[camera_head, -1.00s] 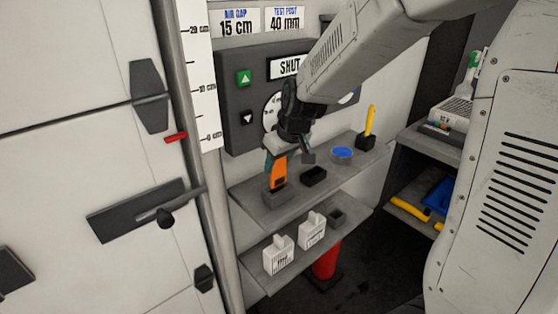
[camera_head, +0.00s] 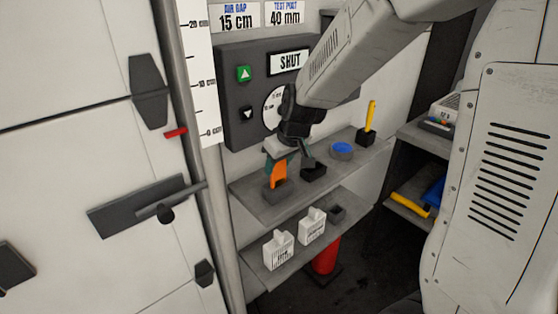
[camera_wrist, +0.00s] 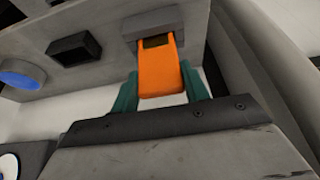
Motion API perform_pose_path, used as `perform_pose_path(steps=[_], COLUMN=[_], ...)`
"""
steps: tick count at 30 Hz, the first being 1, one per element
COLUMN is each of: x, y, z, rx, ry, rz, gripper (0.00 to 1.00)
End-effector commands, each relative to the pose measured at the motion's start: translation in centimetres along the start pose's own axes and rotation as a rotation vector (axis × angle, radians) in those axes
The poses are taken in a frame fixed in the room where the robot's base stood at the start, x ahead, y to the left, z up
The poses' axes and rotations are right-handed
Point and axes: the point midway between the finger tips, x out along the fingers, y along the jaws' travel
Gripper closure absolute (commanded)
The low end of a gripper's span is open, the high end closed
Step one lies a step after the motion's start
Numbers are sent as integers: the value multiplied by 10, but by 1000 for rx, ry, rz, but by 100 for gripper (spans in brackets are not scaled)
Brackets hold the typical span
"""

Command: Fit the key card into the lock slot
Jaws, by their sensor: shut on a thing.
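An orange flat piece (camera_head: 278,173), the only card-like thing at my gripper, stands upright at a grey block (camera_head: 277,188) on the upper shelf. My gripper (camera_wrist: 160,84) is shut on it, with a teal finger on each side in the wrist view. There the orange piece (camera_wrist: 160,72) has a dark patch at its far end, which meets the grey block (camera_wrist: 145,26). I cannot tell how deep it sits in the block. Which opening is the lock slot is not clear. A grey-black panel (camera_head: 233,95) behind has a "SHUT" display, arrow buttons and a dial.
Beside the block are a black holder (camera_head: 316,173), a blue-topped round pot (camera_head: 342,150) and a yellow-handled tool (camera_head: 371,115). The lower shelf has two white labelled pieces (camera_head: 279,252). A large white door (camera_head: 60,170) with a handle stands left.

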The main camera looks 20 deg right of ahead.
Motion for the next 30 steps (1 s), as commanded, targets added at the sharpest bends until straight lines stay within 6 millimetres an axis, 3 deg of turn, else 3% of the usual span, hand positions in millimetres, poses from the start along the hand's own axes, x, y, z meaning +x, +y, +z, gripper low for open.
perform_pose_path(steps=[30], x=[24], y=[0], z=[10], rx=[0], ry=[-1], rz=[0], gripper=[81])
